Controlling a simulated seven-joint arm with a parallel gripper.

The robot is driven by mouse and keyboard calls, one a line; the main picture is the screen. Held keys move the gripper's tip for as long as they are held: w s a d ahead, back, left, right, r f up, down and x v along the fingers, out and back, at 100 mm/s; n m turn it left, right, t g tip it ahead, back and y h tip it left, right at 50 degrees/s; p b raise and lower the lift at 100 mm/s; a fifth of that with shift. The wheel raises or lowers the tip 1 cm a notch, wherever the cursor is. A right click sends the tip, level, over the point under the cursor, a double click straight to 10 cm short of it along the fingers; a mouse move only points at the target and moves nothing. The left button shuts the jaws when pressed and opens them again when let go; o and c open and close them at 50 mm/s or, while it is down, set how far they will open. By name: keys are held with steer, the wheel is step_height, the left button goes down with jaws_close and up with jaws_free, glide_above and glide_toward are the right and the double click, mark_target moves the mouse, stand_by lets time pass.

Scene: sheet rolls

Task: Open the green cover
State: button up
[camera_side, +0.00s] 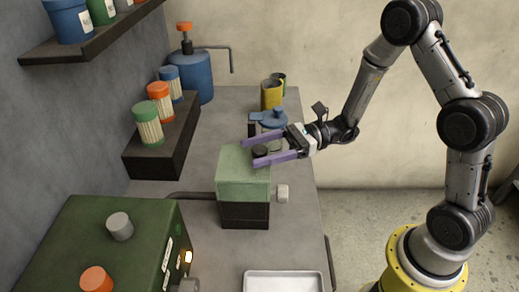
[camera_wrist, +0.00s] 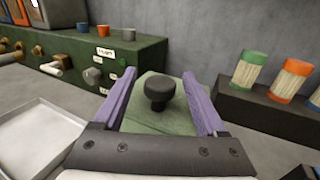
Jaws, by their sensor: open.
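The green cover (camera_side: 238,180) sits on a black box base (camera_side: 245,214) on the grey bench in the side view. It looks closed, with a round black knob (camera_side: 260,151) on its top. My gripper (camera_side: 247,153) has two purple fingers and is open, with one finger on each side of the knob. In the wrist view the green cover (camera_wrist: 160,118) and the knob (camera_wrist: 159,91) show between the fingers of my gripper (camera_wrist: 156,90). The fingers look apart from the knob. Whether the fingertips touch the cover top I cannot tell.
A metal tray (camera_side: 283,281) lies at the front. A large green box (camera_side: 75,235) with knobs stands at left. A dark block (camera_side: 150,158) holds several lidded jars along the wall. A blue-lidded container (camera_side: 273,117) and yellow cup (camera_side: 270,95) stand behind.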

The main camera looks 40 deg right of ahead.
jaws_close()
stand_by(1.4)
